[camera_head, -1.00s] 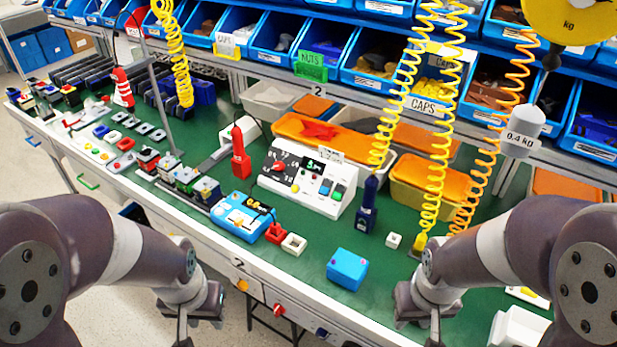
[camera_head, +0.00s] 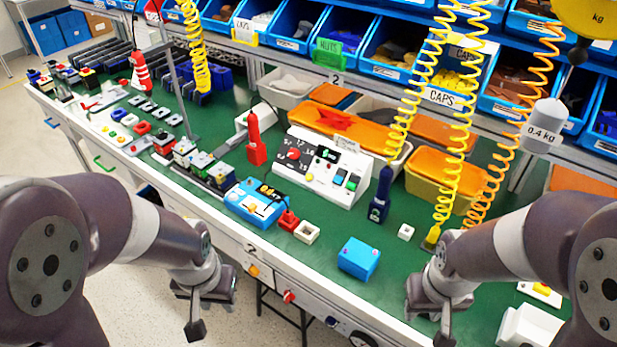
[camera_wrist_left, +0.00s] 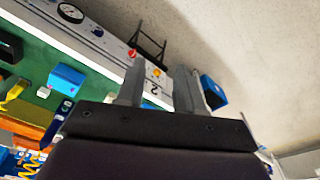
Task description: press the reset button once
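The white sloped console (camera_head: 338,191) stands on the green bench top in the head view. It carries a red rotary knob (camera_head: 294,154), a small display, and several coloured buttons, among them a yellow one (camera_head: 309,178) and a blue one. The labels are too small to tell which button is reset. My left gripper (camera_head: 207,322) hangs in front of the bench edge, left of and well apart from the console. In the left wrist view its two fingers (camera_wrist_left: 158,88) are spread with nothing between them. My right gripper (camera_head: 440,322) is low at the right front; its finger gap is unclear.
A blue box (camera_head: 358,258), a white block (camera_head: 306,232) and a blue meter (camera_head: 257,203) lie before the console. A red tool (camera_head: 256,140) and a dark blue tool (camera_head: 380,195) stand beside it. Yellow coiled cords (camera_head: 455,130) hang at right. Blue bins line the back.

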